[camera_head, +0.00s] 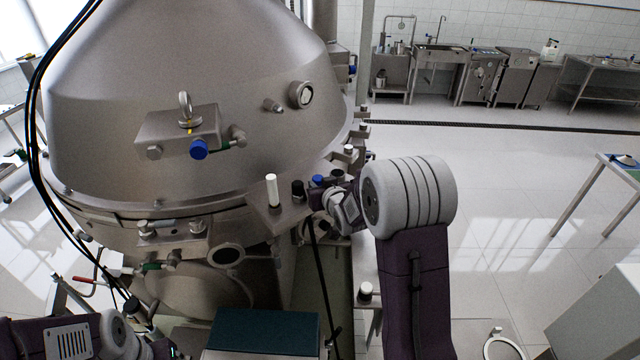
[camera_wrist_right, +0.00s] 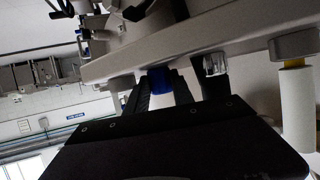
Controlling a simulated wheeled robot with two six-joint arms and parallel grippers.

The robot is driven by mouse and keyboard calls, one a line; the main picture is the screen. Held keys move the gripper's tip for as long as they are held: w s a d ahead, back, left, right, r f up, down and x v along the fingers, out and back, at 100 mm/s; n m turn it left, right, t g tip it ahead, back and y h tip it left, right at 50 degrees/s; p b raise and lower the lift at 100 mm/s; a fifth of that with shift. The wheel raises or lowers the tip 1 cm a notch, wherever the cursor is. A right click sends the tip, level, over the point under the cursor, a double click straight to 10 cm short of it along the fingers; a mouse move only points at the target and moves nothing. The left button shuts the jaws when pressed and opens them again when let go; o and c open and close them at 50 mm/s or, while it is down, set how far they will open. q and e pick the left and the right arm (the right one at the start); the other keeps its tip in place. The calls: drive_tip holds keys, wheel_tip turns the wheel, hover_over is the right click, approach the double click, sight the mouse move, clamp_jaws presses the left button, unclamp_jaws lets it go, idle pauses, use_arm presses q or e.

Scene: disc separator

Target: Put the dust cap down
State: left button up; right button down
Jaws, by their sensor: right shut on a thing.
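The blue dust cap (camera_head: 318,180) is at the edge of the metal bracket on the big steel separator, right of a black knob. In the right wrist view the blue cap (camera_wrist_right: 160,80) sits between my two dark fingers, right against the bracket. I cannot tell whether it rests on the bracket. My right gripper (camera_wrist_right: 162,92) is shut on it; in the head view my wrist (camera_head: 342,205) hides most of the fingers. My left gripper (camera_head: 160,349) is low at the bottom left, cut by the frame edge, its fingers unclear.
On the bracket (camera_head: 268,222) a white cylinder (camera_head: 272,190) and a black knob (camera_head: 298,190) stand close by. Another blue cap (camera_head: 199,149) is on the separator (camera_head: 110,110). A dark green-topped box (camera_head: 262,332) is in front.

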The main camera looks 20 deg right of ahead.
drive_tip(key=c, duration=1.3)
unclamp_jaws()
drive_tip(key=shift+w, duration=0.2)
drive_tip(key=shift+o, duration=1)
drive_tip(key=shift+s+a+r, duration=0.15)
drive_tip(key=shift+s+r, duration=0.1)
drive_tip(key=shift+s, duration=0.35)
drive_tip(key=shift+s+r+b, duration=0.1)
drive_tip(key=shift+s+b, duration=0.25)
drive_tip(key=shift+b, duration=0.05)
use_arm(q)
wheel_tip(320, 180, down, 3)
drive_tip(key=shift+s+b, duration=0.15)
drive_tip(key=shift+b, duration=1)
use_arm(e)
drive_tip(key=v, duration=1)
drive_tip(key=shift+s+r, duration=0.2)
drive_tip(key=shift+s, duration=0.15)
drive_tip(key=shift+w, duration=0.1)
